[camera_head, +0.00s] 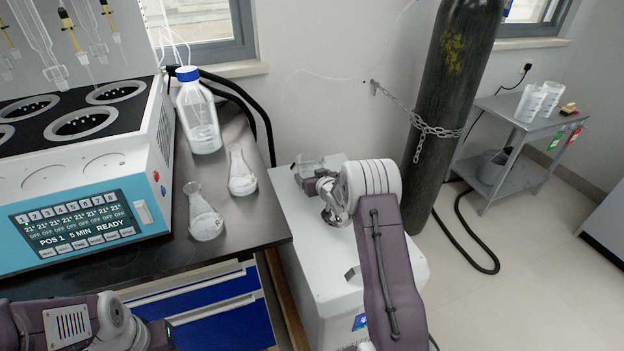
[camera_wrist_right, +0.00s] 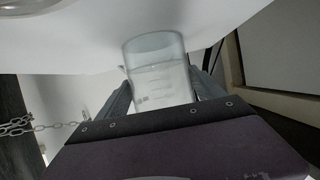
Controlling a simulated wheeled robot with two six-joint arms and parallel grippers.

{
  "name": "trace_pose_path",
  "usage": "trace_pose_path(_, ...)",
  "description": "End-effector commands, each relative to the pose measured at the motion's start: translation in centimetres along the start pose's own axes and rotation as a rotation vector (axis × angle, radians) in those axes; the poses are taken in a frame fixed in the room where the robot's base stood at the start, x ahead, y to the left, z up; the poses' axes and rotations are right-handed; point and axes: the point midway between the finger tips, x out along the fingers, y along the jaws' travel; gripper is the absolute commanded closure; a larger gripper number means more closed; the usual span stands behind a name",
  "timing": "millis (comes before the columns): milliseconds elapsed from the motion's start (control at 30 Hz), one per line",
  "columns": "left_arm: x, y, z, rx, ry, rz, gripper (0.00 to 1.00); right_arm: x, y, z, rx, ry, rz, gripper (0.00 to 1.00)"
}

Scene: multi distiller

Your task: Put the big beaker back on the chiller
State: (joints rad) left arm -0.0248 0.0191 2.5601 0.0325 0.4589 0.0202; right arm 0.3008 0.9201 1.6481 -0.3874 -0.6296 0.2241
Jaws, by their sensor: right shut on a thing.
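The big beaker (camera_head: 312,164) is clear glass with graduation marks. In the right wrist view the beaker (camera_wrist_right: 158,78) sits between my right gripper's fingers (camera_wrist_right: 163,88), which are shut on it. In the head view my right gripper (camera_head: 318,184) holds it over the back left part of the white chiller (camera_head: 325,262). I cannot tell whether its base touches the chiller top. My wrist hides part of the beaker and chiller. My left arm shows at the bottom left, but its fingers are not clear.
Two conical flasks (camera_head: 205,214) (camera_head: 241,172) and a blue-capped bottle (camera_head: 198,117) stand on the dark bench beside the distiller (camera_head: 85,225). A chained gas cylinder (camera_head: 440,105) stands right of the chiller. A grey cart (camera_head: 520,118) is farther right.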

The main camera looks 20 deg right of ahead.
Motion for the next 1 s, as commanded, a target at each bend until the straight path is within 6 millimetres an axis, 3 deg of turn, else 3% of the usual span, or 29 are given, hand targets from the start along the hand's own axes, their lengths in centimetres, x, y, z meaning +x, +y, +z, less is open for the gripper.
trace_pose_path(267, 0.2, 0.0, 0.0, 0.000, 0.000, 0.000, 0.64, 0.1, 0.0, 0.1, 0.000, 0.002, 0.000, 0.91)
trace_pose_path(300, 0.1, 0.0, 0.0, 0.000, 0.000, 0.000, 0.64, 0.1, 0.0, 0.2, 0.000, -0.001, 0.000, 0.14)
trace_pose_path(367, 0.1, 0.0, 0.0, 0.000, 0.000, 0.000, 0.64, 0.0, 0.0, 0.2, 0.000, -0.001, 0.000, 0.00)
trace_pose_path(667, -0.4, 0.0, -0.1, 0.000, 0.000, 0.000, 0.64, -0.3, 0.0, -0.4, 0.000, -0.001, 0.000, 0.00)
trace_pose_path(767, -0.8, 0.0, -0.1, 0.000, 0.000, 0.000, 0.64, -1.7, 0.1, -0.4, 0.000, -0.002, 0.000, 0.00)
trace_pose_path(1000, -2.2, 0.0, -0.2, 0.000, 0.000, 0.000, 0.64, -7.4, 0.1, -0.5, 0.001, -0.003, 0.001, 0.00)
